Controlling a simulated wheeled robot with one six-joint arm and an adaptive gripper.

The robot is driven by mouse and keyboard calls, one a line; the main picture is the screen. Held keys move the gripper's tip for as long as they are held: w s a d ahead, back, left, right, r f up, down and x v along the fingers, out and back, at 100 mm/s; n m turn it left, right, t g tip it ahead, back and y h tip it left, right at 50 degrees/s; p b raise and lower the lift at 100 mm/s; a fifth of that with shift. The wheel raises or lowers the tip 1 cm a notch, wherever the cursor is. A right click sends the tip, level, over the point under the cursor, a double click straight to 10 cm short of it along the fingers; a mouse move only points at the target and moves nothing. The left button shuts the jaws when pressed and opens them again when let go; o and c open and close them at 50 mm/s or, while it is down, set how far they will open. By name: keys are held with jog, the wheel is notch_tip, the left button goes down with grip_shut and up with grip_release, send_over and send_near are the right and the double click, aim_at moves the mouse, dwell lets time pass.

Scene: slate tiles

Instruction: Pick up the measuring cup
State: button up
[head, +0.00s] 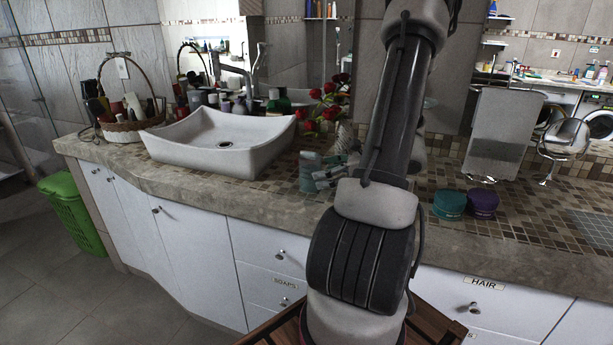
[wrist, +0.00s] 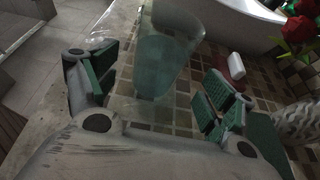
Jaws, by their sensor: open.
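The measuring cup (wrist: 165,62) is clear and faintly green-tinted. In the wrist view it stands between the two spread fingers of my gripper (wrist: 158,86), toward the fingertip end, with space showing on both sides. In the head view the cup (head: 306,180) is a faint glassy shape on the tiled counter, beside the green finger pads of my gripper (head: 328,172). My gripper is open and holds nothing. My forearm hides part of the counter behind it.
A white sink basin (head: 222,140) stands left of the gripper. A vase (wrist: 301,122) with red roses (head: 327,105) is close behind, right in the wrist view. A small white-and-red item (wrist: 236,66) lies near the right finger. Teal (head: 449,205) and purple (head: 483,203) jars sit to the right.

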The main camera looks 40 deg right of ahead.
aim_at(310, 175)
jog(key=x, duration=0.5)
jog(key=shift+w+a, duration=0.15)
jog(key=c, duration=1.3)
notch_tip(310, 175, up, 10)
